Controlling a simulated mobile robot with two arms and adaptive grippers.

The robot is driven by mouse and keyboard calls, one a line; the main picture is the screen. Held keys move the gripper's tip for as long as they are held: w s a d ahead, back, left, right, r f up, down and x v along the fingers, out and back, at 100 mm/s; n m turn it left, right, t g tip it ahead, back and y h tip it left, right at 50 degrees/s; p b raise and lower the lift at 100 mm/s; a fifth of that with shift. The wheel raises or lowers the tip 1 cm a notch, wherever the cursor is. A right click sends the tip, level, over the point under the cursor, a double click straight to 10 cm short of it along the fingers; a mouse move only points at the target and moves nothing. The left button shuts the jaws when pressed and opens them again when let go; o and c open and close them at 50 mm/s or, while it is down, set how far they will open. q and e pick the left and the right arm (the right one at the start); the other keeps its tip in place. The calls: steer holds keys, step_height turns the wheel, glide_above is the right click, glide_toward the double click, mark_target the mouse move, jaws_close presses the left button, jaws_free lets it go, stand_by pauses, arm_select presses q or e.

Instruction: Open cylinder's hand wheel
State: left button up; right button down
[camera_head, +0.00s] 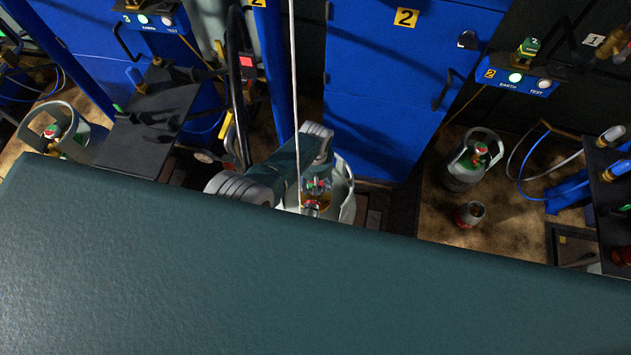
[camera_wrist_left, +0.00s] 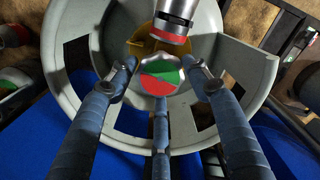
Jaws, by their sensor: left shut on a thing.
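The cylinder's hand wheel (camera_wrist_left: 160,74), with a green and red top and a silvery rim, is in the middle of the left wrist view. My left gripper (camera_wrist_left: 160,68) has its blue-grey fingers closed around it, one on each side and one from below. The wheel sits inside the pale grey collar of the cylinder (camera_wrist_left: 58,60), beside a brass part and a silver fitting (camera_wrist_left: 176,12). In the head view the cylinder (camera_head: 347,188) stands mid-picture, partly hidden by my arm. My right gripper is not in view.
Blue cabinets (camera_head: 385,120) stand behind the cylinder. A second cylinder (camera_head: 460,170) and a small red canister (camera_head: 469,214) stand on the floor to the right. Another cylinder (camera_head: 88,135) and a black shelf (camera_head: 145,120) are on the left. A dark teal surface covers the lower head view.

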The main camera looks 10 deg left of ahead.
arm_select(q)
steer(key=shift+w+a+r, duration=0.15)
steer(key=shift+w+r, duration=0.1)
steer(key=shift+w, duration=0.2)
steer(key=o, duration=1)
steer(key=shift+o, duration=0.8)
steer(key=shift+s+f, duration=0.15)
steer(key=shift+s, duration=0.1)
step_height(320, 180, up, 12)
